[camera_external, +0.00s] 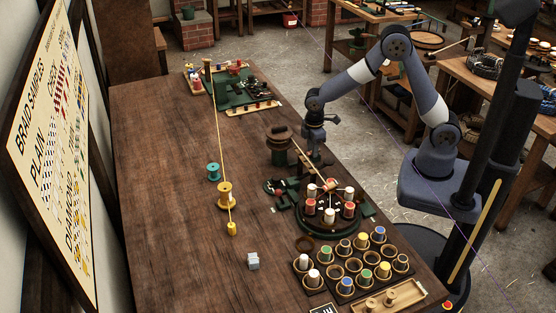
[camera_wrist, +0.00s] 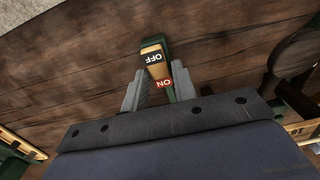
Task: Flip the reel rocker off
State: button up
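The reel rocker (camera_wrist: 155,62) shows in the wrist view as a small tan rocker in a green housing. It has a black OFF label (camera_wrist: 153,58) at its far end and a red ON label (camera_wrist: 164,84) at its near end. My gripper (camera_wrist: 158,72) has its two grey fingers apart, one on each side of the rocker. I cannot tell whether they touch it. In the external view, my gripper (camera_external: 314,153) points down at the table's right edge, just behind the round braiding carousel. The rocker cannot be made out there. Which end is pressed is unclear.
The carousel (camera_external: 330,205) with several bobbins stands just in front of my gripper, with a dark spool-topped post (camera_external: 280,147) to its left. Bobbin cups (camera_external: 352,265) fill the table's front right. The left of the wooden table (camera_external: 160,190) is mostly clear.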

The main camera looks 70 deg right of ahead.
grip_shut()
jog(key=shift+b, duration=0.3)
jog(key=shift+s+d+f+t+y+b, duration=0.15)
jog(key=shift+t+y+b, duration=0.25)
jog(key=shift+b, duration=0.65)
jog(key=shift+s+d+t+y+b, duration=0.15)
jog(key=shift+t+y+b, duration=0.35)
jog(key=shift+b, duration=0.6)
jog(key=shift+r, duration=0.25)
jog(key=shift+o, duration=1.8)
grip_release()
jog(key=v, duration=1)
jog(key=shift+r, duration=0.35)
